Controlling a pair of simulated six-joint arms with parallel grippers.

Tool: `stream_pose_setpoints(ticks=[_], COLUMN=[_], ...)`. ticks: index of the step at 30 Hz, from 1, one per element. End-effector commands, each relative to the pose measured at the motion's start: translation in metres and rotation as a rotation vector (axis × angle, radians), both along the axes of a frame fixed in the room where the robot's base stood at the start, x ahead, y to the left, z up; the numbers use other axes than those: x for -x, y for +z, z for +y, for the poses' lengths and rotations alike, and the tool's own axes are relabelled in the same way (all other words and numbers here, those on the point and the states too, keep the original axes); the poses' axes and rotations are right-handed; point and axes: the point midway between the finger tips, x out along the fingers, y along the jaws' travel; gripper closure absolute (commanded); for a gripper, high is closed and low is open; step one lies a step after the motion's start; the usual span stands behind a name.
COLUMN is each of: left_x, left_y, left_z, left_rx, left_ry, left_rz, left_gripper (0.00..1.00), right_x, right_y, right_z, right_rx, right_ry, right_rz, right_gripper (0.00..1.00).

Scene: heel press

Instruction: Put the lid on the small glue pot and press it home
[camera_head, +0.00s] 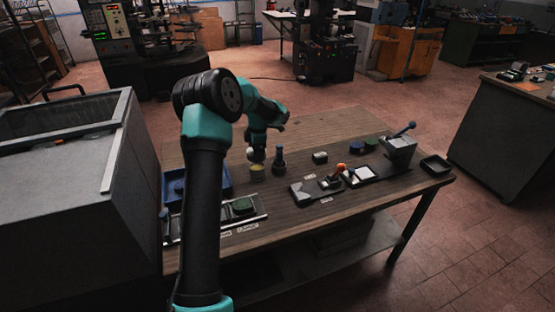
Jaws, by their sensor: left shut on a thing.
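The small glue pot (257,171), with a yellowish top, stands on the wooden table. My left gripper (256,155) points down just above it. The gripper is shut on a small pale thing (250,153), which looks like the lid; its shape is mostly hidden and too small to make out. I cannot tell whether it touches the pot. My right gripper is not in view.
A dark bottle-shaped thing (279,160) stands close to the right of the pot. A lever press (399,148) and a black tray (435,164) are at the right. The back of the table is clear.

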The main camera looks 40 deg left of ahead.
Motion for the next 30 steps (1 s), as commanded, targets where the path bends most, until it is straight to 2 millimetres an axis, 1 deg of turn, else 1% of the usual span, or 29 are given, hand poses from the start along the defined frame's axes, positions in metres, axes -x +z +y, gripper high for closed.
stream_pose_setpoints(ticks=[1, 3, 16, 20, 30], left_x=[0.002, 0.003, 0.003, 0.003, 0.003], left_y=[0.001, 0.002, -0.001, -0.008, -0.031], left_z=[0.005, 0.008, 0.007, 0.007, 0.007], left_rx=[0.0, 0.001, 0.001, 0.001, 0.0], left_ry=[0.01, 0.014, 0.013, 0.013, 0.013], left_rz=[-0.001, -0.002, -0.001, -0.001, -0.001], left_gripper=[0.25, 0.25, 0.25, 0.25, 0.25], right_x=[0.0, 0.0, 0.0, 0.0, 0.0], right_y=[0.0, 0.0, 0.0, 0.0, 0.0], right_z=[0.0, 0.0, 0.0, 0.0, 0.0], right_rx=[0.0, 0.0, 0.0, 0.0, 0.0], right_ry=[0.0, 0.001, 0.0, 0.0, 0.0], right_rz=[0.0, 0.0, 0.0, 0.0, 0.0], right_gripper=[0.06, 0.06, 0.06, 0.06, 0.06])
